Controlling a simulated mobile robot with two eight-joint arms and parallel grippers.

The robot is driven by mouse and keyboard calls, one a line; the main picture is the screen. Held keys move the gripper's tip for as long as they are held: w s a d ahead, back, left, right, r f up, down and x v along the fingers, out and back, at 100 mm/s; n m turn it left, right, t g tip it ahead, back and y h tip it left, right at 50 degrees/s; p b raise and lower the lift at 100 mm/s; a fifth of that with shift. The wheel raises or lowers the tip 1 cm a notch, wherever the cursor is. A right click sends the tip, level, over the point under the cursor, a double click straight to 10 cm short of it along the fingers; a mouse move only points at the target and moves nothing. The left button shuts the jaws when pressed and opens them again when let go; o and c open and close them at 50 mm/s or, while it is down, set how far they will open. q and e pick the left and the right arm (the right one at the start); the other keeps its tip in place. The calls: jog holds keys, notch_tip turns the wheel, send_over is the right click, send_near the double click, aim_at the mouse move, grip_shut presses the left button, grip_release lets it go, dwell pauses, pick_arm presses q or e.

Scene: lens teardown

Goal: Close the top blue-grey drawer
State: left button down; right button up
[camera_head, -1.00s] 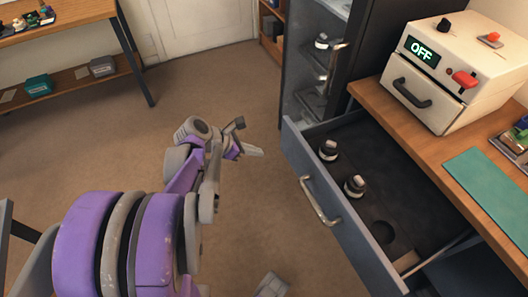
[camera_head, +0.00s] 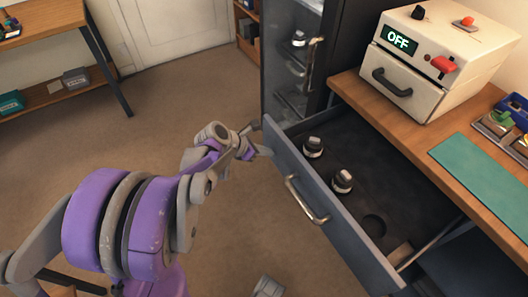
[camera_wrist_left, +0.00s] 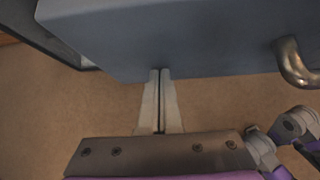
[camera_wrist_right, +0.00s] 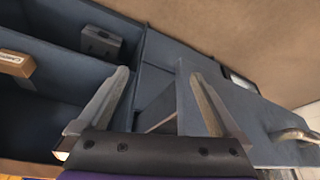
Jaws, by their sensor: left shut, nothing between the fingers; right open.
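The top blue-grey drawer (camera_head: 335,222) stands pulled out from under the wooden worktop, with a metal handle (camera_head: 305,200) on its front. Two small dark-and-silver lens parts (camera_head: 313,147) (camera_head: 342,182) stand in its dark insert beside an empty round recess. My left gripper (camera_head: 264,152) is shut and empty at the far left end of the drawer front. In the left wrist view its fingertips (camera_wrist_left: 160,72) meet the lower edge of the front; contact cannot be told. My right gripper (camera_wrist_right: 158,76) is open among blue-grey panels, with nothing between its fingers.
A white machine (camera_head: 440,60) reading OFF and a green mat (camera_head: 485,170) rest on the worktop (camera_head: 395,125). A dark glass-fronted cabinet (camera_head: 285,70) stands beyond the drawer. The right wrist view shows a compartment with a dark box (camera_wrist_right: 100,42).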

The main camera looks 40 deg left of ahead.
pick_arm(q)
jog(key=b, duration=0.2)
send_over(330, 131)
jog(key=shift+s, duration=0.4)
jog(key=shift+w+d, duration=0.1)
jog(key=shift+w, duration=0.3)
jog(key=shift+r, duration=0.1)
pick_arm(e)
notch_tip(330, 131, down, 2)
jog(key=shift+f, duration=0.25)
